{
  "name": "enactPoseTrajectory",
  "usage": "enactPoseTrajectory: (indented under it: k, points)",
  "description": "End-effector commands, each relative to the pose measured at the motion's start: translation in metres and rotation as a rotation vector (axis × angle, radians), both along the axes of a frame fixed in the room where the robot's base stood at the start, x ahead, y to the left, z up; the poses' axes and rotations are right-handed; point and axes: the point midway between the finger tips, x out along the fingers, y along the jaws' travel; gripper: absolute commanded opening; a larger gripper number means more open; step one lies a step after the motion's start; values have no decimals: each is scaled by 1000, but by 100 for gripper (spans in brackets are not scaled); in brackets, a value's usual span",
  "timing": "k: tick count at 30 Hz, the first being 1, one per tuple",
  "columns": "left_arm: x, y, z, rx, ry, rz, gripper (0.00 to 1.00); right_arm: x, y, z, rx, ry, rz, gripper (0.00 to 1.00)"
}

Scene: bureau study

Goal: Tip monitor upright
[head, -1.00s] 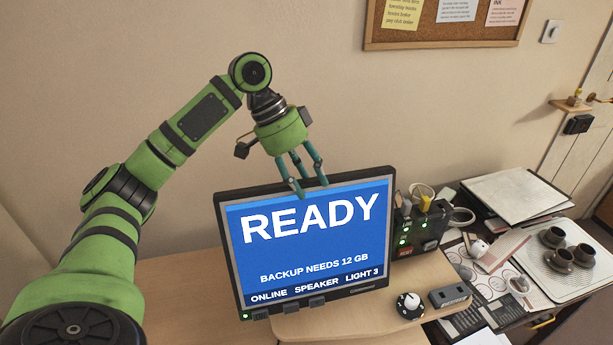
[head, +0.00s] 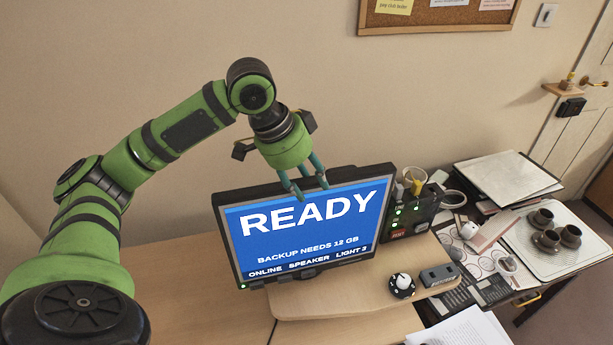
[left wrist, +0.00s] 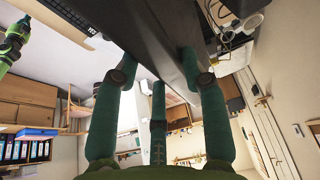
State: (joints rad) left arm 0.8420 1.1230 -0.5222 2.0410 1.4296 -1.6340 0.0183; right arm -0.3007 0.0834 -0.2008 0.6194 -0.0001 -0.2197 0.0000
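The monitor (head: 310,232) has a black frame and a lit blue screen reading READY. It stands on the raised wooden shelf of the desk, close to upright with its screen facing me. My left gripper (head: 311,187) comes down from above onto the middle of the monitor's top edge. Two teal fingers show in front of the upper bezel and screen. In the left wrist view the fingers (left wrist: 160,80) are spread apart, with a dark slab, seemingly the monitor, close to their tips. Firm contact is not clear.
A control box (head: 409,213) with green lights stands close at the monitor's right. A round knob (head: 402,286) and a small grey block (head: 439,276) sit on the shelf in front. Farther right are papers and a white tray (head: 540,258) with dark cups. The wall is close behind.

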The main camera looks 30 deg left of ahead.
Motion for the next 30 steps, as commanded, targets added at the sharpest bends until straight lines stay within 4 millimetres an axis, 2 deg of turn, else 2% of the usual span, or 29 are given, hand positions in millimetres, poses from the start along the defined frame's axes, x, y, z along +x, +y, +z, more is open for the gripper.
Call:
enactPoseTrajectory:
  k: [1,2,14,17,30]
  points:
    - [-2,-2,-3,-4,9,-7,59,0,0,0,0,-1,0,0]
    - [-2,-2,-3,-4,9,-7,67,1,0,0,0,-1,-1,0]
    - [-1,0,3,-3,3,-3,67,3,4,0,5,-4,-4,0]
    - [-4,3,14,-3,-1,-1,67,2,3,0,5,-3,-3,0]
    - [-31,22,94,-3,1,-2,67,1,2,0,4,-1,-2,0]
